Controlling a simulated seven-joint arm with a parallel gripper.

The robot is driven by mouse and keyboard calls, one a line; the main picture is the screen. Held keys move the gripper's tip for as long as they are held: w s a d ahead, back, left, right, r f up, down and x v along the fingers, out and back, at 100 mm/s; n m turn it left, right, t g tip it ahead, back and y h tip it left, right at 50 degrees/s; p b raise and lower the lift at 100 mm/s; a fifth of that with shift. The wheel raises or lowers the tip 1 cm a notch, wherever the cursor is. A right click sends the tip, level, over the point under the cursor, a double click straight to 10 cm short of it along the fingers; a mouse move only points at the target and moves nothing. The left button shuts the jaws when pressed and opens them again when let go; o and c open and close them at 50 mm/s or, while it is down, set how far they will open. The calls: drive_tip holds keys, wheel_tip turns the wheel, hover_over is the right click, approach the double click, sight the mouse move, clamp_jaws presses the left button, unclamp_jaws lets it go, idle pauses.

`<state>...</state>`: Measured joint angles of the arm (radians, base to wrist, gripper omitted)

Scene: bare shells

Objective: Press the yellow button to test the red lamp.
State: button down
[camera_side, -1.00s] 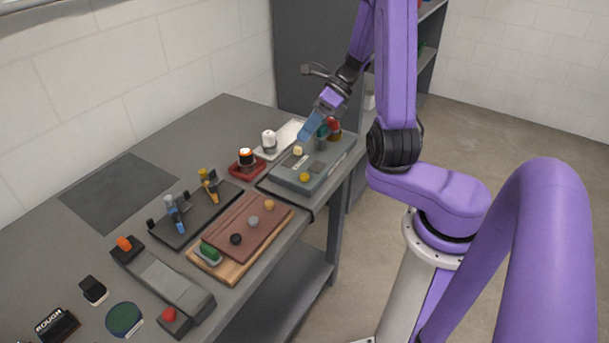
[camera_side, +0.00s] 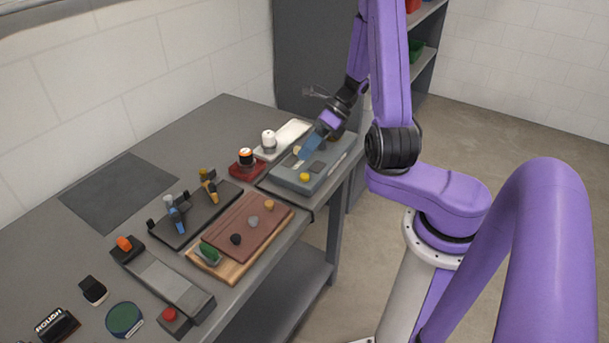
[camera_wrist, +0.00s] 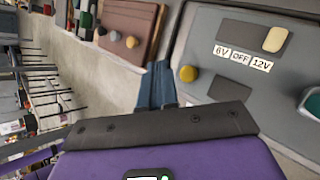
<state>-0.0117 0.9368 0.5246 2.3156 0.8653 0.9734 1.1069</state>
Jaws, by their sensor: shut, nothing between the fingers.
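The yellow button (camera_side: 305,177) is a round knob on the near part of the grey test box (camera_side: 284,182). In the wrist view the yellow button (camera_wrist: 188,74) lies just right of my fingertips. My gripper (camera_side: 302,159) has blue fingers, shut and empty, over the box and behind the button in the side view. In the wrist view my gripper (camera_wrist: 157,70) shows a visible gap beside the button. The red lamp cannot be made out now; my gripper covers its place in the side view. A teal ring (camera_wrist: 310,101) is cut off at the wrist view's right edge.
The box carries a 6V/OFF/12V label (camera_wrist: 243,58) and a cream slider knob (camera_wrist: 274,39). Left of it stand a red-based holder (camera_side: 246,166), a white-topped piece (camera_side: 268,140) and a brown board (camera_side: 236,217) with knobs. A dark mat (camera_side: 118,193) lies bare.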

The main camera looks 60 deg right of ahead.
sight(308, 174)
drive_tip(key=shift+f, duration=1.7)
drive_tip(key=shift+f, duration=0.15)
idle(0.7)
drive_tip(key=shift+f, duration=0.25)
drive_tip(key=shift+f, duration=0.45)
idle(0.8)
drive_tip(key=shift+r, duration=0.9)
drive_tip(key=shift+r, duration=2.5)
